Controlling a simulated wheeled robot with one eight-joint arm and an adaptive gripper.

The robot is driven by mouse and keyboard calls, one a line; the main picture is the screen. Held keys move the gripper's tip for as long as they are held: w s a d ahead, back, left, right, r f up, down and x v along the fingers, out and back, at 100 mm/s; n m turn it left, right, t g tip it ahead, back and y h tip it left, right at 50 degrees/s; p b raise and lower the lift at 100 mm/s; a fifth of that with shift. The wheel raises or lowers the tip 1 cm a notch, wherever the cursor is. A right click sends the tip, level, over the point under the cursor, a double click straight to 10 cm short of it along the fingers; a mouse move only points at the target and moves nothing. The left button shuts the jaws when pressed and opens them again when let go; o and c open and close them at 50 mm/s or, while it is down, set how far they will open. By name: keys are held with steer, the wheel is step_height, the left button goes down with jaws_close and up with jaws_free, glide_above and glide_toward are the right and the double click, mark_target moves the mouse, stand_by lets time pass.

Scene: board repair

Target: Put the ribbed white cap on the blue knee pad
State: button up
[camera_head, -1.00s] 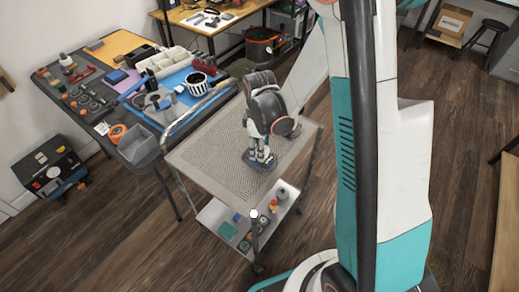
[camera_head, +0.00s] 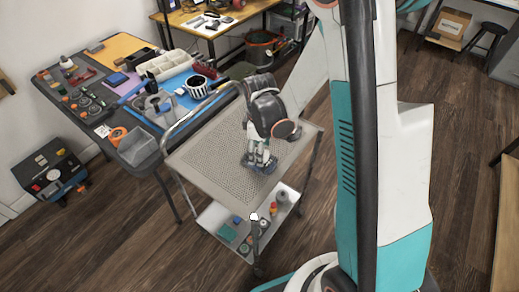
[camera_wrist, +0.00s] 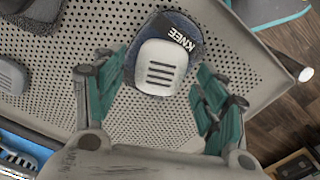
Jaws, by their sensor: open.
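The blue knee pad (camera_wrist: 180,30), marked KNEE, lies on the perforated cart top in the wrist view. A white cap (camera_wrist: 160,68) with several dark ribs lies over the pad's lower part. The blue edge shows above and beside the cap. My gripper (camera_wrist: 162,72) is open, one teal finger on either side of the cap, with gaps between them. I cannot tell how firmly the cap sits on the pad. In the head view, my gripper (camera_head: 260,155) is low over the cart top, and the pad (camera_head: 266,170) shows partly beneath it.
The perforated cart top (camera_head: 212,165) has bare room left of my gripper. A grey piece (camera_wrist: 12,76) lies at the left edge of the wrist view, and a dark grey block (camera_wrist: 38,12) at its top left. The cart's handle rail (camera_head: 200,108) borders a cluttered workbench (camera_head: 95,110).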

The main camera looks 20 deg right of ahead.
step_height(320, 180, up, 12)
steer(key=p, duration=0.4)
steer(key=s+r+m+t, duration=0.7)
steer(key=s+r+m, duration=0.4)
steer(key=s+r, duration=0.4)
steer(key=shift+s+r, duration=0.25)
steer(key=shift+r, duration=0.65)
